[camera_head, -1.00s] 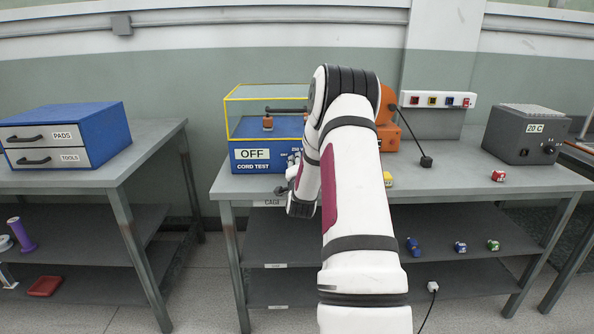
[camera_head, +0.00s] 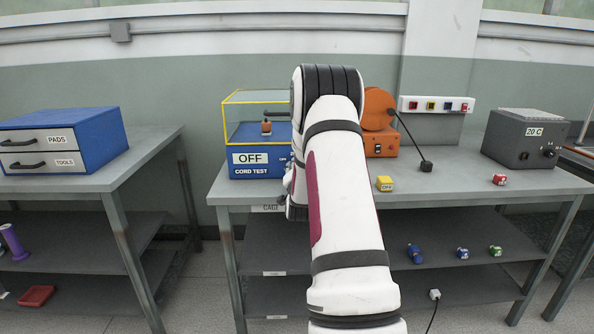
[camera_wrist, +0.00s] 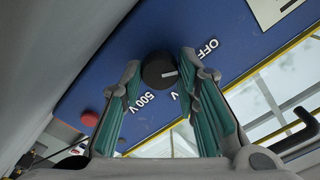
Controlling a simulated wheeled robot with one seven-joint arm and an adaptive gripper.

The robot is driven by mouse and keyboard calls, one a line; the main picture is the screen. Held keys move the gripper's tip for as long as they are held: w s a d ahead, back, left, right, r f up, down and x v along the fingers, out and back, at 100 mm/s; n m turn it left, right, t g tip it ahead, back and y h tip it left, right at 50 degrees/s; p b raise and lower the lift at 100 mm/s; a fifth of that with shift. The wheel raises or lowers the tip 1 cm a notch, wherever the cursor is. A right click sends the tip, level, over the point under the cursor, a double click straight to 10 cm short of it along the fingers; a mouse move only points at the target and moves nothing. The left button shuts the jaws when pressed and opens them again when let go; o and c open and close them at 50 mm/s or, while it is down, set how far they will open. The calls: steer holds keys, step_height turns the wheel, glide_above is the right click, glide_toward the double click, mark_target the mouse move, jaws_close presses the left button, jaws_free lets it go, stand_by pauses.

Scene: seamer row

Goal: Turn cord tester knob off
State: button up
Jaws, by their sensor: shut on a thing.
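The blue cord tester (camera_head: 258,171) stands at the left end of the middle bench, under a yellow-framed clear cover (camera_head: 252,97). Its white sign reads OFF. In the wrist view its round black knob (camera_wrist: 157,70) sits on the blue panel, with a short white mark on its face. OFF, 500 V and a partly covered V label are printed around it. My gripper (camera_wrist: 161,66) is shut on the knob, with one green-padded finger on each side. In the head view my arm hides the knob and my fingertips.
A red button (camera_wrist: 90,119) is left of the knob in the wrist view. An orange machine (camera_head: 381,142) stands behind my arm, with a yellow block (camera_head: 385,184) in front. A grey 20 C box (camera_head: 523,137) stands at right.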

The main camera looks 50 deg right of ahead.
steer(key=o, duration=1.2)
steer(key=shift+w, duration=0.1)
steer(key=shift+c, duration=0.2)
steer(key=shift+a, duration=0.1)
steer(key=v, duration=1.2)
